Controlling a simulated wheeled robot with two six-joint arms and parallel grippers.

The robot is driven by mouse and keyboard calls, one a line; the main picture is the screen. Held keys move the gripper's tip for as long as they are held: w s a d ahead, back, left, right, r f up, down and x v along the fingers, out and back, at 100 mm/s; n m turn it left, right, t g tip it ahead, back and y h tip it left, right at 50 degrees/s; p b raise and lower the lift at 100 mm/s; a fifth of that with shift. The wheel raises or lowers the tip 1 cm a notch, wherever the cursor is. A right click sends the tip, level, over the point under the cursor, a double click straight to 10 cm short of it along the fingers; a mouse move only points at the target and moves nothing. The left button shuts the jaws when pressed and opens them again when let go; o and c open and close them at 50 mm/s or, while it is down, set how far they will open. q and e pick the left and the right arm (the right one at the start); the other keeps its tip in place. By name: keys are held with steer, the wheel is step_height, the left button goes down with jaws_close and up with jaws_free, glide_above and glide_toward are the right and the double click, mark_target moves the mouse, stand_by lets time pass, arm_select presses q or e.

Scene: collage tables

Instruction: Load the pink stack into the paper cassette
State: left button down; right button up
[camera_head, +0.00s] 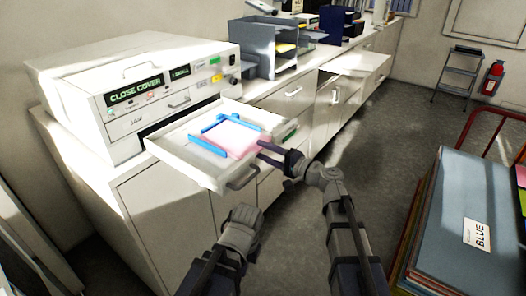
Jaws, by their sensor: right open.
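The pink stack (233,138) lies in the pulled-out paper cassette (178,151), between blue guides (208,146). Its right corner reaches toward the cassette's right side. The cassette sticks out of the white printer (70,115), whose display (135,90) reads "CLOSE COVER". My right gripper (266,153) is open, its dark fingers beside the stack's right corner; I cannot tell whether they touch it. My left gripper (240,228) is lower, in front of the cabinet and below the cassette's handle (243,179); its fingers cannot be made out.
A dark paper organizer (272,52) stands on the counter behind the printer. An open drawer (357,66) sticks out farther along the cabinets. A red-railed cart with a large stack labelled BLUE (470,215) stands at the right. The grey floor (385,130) between is clear.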

steer(key=v, duration=0.7)
steer(key=s+a+f+n+g+h+p, duration=0.3)
steer(key=s+a+f+n+g+h, duration=0.5)
steer(key=s+f, duration=0.5)
steer(key=s+d+f+n+g+h+p, duration=0.2)
steer(key=s+d+f+n+g+h, duration=0.1)
steer(key=s+d+h, duration=0.4)
steer(key=shift+s+d+f+h, duration=0.4)
steer(key=shift+s+h, duration=0.1)
steer(key=shift+s, duration=0.65)
